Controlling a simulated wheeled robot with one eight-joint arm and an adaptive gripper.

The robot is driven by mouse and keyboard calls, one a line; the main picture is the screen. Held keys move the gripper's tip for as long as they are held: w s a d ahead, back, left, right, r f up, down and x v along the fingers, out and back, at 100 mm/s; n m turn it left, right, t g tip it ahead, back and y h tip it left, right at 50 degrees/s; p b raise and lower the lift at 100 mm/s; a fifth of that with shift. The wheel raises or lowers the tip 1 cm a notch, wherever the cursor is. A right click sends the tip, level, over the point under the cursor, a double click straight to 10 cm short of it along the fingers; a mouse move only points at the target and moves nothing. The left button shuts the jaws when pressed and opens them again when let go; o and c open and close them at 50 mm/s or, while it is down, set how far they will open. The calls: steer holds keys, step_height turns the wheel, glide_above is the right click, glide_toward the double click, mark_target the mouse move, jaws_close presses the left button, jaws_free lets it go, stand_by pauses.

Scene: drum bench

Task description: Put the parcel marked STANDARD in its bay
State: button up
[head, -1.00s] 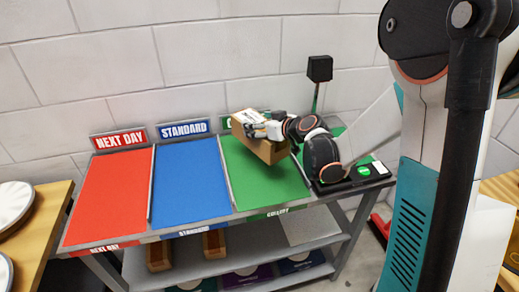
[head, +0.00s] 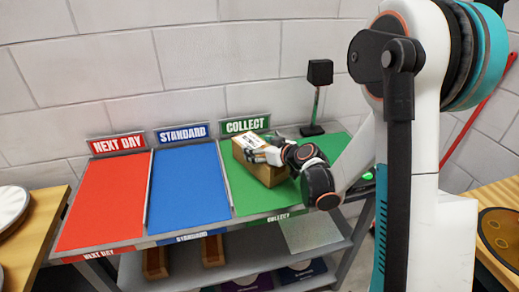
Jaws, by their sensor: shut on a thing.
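A brown cardboard parcel (head: 262,172) with a white label on top is in my gripper (head: 256,153), over the green COLLECT bay (head: 245,199). My gripper is shut on the parcel from the right. The label's print is too small to read. The parcel is at or just above the green surface; I cannot tell if it touches. The blue STANDARD bay (head: 187,190) lies directly left of the green bay and is empty. Its sign (head: 183,133) stands at the back edge.
The empty red NEXT DAY bay (head: 104,203) is at the left. Low dividers separate the bays. A black scanner-like post (head: 319,75) stands behind the green bay. Brown boxes (head: 155,262) lie on the shelf below. A wooden table (head: 38,222) is at the left edge.

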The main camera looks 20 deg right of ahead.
steer(key=shift+f, duration=0.15)
steer(key=o, duration=2)
